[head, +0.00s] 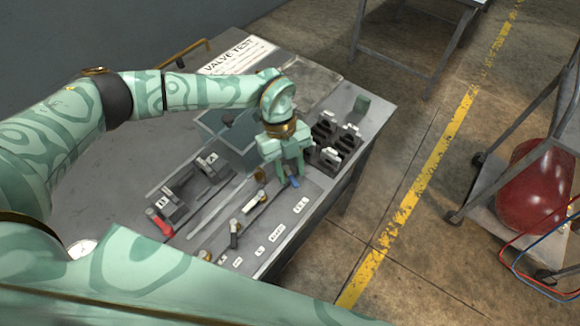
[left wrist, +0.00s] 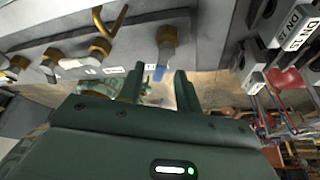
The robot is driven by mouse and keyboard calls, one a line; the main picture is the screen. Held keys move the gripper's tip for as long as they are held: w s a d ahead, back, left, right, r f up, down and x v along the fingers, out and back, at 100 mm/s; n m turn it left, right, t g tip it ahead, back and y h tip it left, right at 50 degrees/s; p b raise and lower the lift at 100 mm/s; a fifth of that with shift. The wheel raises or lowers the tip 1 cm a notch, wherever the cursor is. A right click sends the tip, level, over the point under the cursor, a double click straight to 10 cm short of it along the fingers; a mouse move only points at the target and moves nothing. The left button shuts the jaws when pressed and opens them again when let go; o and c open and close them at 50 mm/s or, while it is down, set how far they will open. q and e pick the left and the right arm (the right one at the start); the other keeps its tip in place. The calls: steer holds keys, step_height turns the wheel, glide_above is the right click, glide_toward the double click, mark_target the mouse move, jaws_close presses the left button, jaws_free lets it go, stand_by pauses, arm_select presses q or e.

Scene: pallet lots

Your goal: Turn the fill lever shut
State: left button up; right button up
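A blue-tipped lever (head: 294,182) sits at the right end of a row of levers along the bench front. It stands nearest a small label (head: 301,205) that I cannot read with certainty. My left gripper (head: 291,180) is over this lever, pointing down at it. In the left wrist view the two fingers of my left gripper (left wrist: 160,77) are apart, and the blue tip (left wrist: 158,73) shows in the gap between them. I cannot tell whether either finger touches it. A brass valve fitting (left wrist: 167,38) is just behind the tip. My right gripper is not in view.
A white-handled lever (head: 256,199) and a black-handled lever (head: 234,236) stand further left in the row. Labelled blocks (head: 338,138) crowd the right of my left gripper. A trolley with a red vessel (head: 535,188) stands on the floor at right.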

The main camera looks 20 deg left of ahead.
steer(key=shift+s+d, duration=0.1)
arm_select(q)
steer(key=c, duration=0.7)
jaws_close()
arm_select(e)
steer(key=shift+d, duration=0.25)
